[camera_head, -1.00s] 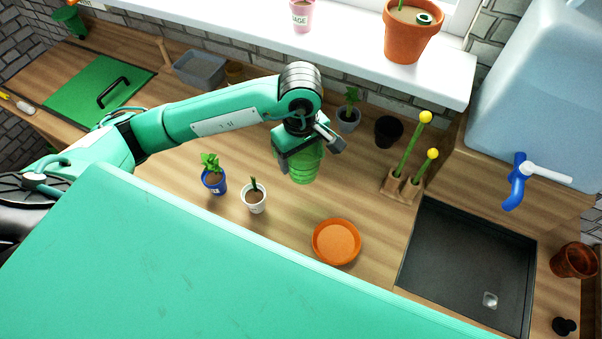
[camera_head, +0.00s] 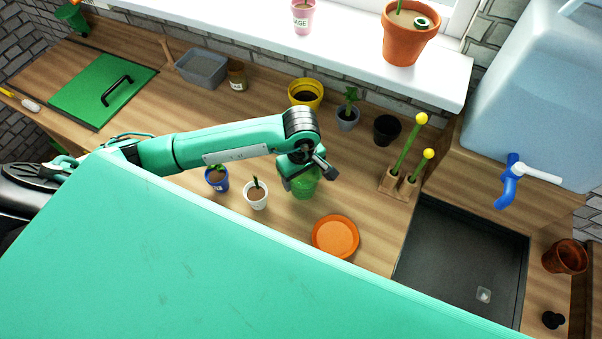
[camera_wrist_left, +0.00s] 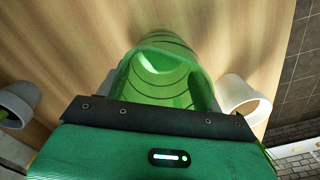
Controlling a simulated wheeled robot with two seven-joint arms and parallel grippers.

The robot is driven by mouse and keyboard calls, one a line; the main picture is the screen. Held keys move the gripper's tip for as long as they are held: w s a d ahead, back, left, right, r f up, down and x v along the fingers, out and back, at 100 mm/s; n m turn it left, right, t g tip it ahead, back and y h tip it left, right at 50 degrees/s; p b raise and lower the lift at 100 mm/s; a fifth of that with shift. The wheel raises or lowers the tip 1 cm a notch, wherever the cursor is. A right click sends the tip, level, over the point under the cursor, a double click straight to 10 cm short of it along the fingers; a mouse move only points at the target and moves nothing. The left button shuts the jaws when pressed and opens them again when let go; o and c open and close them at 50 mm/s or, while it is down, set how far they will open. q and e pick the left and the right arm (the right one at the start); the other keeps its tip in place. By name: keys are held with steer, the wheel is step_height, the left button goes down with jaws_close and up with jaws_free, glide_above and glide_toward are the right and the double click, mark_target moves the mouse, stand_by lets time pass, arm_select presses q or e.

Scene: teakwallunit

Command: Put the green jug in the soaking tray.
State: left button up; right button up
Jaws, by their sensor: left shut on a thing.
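The green jug (camera_head: 304,186) is in my left gripper (camera_head: 302,170), right of the small potted plants and behind the orange saucer. The gripper is shut on it and partly covers it in the head view. In the left wrist view the jug (camera_wrist_left: 165,75) shows its open, ribbed inside beyond the dark gripper edge. I cannot tell whether its base touches the worktop. A dark, sunken, rectangular tray (camera_head: 455,265) with a small drain is at the right and seems to be the soaking tray. It looks empty. My right gripper is not in view.
An orange saucer (camera_head: 336,237) lies between jug and dark tray. A wooden stand (camera_head: 398,185) with yellow-tipped sticks is at the tray's back left corner. Blue (camera_head: 217,180) and white (camera_head: 256,197) plant pots stand left of the jug. A blue tap (camera_head: 508,182) overhangs nearby.

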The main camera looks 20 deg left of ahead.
arm_select(q)
steer(key=shift+f, duration=0.2)
steer(key=o, duration=1.1)
steer(key=shift+r, duration=0.1)
